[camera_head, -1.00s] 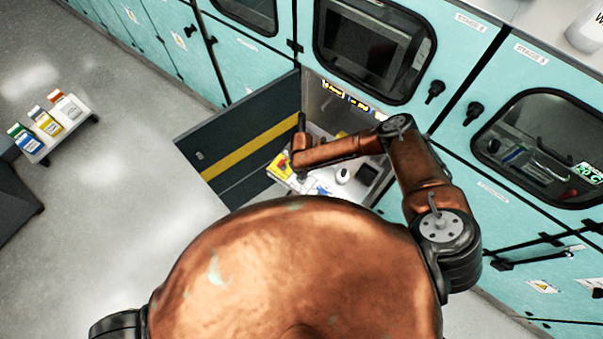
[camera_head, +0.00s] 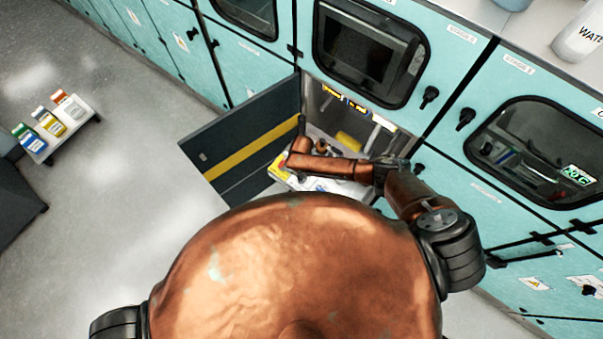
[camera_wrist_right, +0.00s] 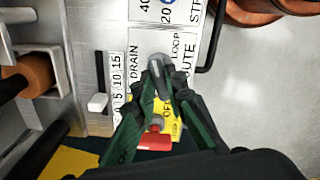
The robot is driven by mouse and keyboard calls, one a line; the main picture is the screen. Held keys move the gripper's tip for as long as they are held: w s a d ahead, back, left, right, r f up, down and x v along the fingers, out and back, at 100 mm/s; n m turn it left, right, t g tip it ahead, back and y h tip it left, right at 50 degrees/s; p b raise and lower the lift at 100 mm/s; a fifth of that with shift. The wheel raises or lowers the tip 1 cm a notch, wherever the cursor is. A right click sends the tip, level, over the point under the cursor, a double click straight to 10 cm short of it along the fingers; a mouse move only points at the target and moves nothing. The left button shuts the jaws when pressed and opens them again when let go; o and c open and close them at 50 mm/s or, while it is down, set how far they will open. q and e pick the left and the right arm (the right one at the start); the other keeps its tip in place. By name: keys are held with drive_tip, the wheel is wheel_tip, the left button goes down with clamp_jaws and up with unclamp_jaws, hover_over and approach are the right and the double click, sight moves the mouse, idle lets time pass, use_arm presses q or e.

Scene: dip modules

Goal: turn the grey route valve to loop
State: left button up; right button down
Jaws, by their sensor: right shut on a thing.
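The grey route valve (camera_wrist_right: 156,64) is in the right wrist view, on a white label plate with the words DRAIN, LOOP and ROUTE (camera_wrist_right: 184,50). DRAIN is to its left and LOOP to its upper right. My right gripper (camera_wrist_right: 158,80) is shut on the valve; its dark green fingers hide most of the handle, so I cannot tell exactly where it points. In the head view my right arm reaches into the open cabinet bay, and the valve and fingertips cannot be made out. My left gripper is not in view.
A red handle (camera_wrist_right: 160,140) sits by a yellow OFF label under my fingers. A white slider (camera_wrist_right: 97,102) stands beside a numbered scale to the left. The dark cabinet door (camera_head: 245,140) hangs open on the left.

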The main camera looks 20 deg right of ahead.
drive_tip(key=shift+m+p, duration=0.7)
drive_tip(key=shift+m, duration=1.2)
drive_tip(key=shift+a, duration=0.1)
drive_tip(key=c, duration=2)
unclamp_jaws()
drive_tip(key=shift+o, duration=0.2)
wheel_tip(320, 180, up, 12)
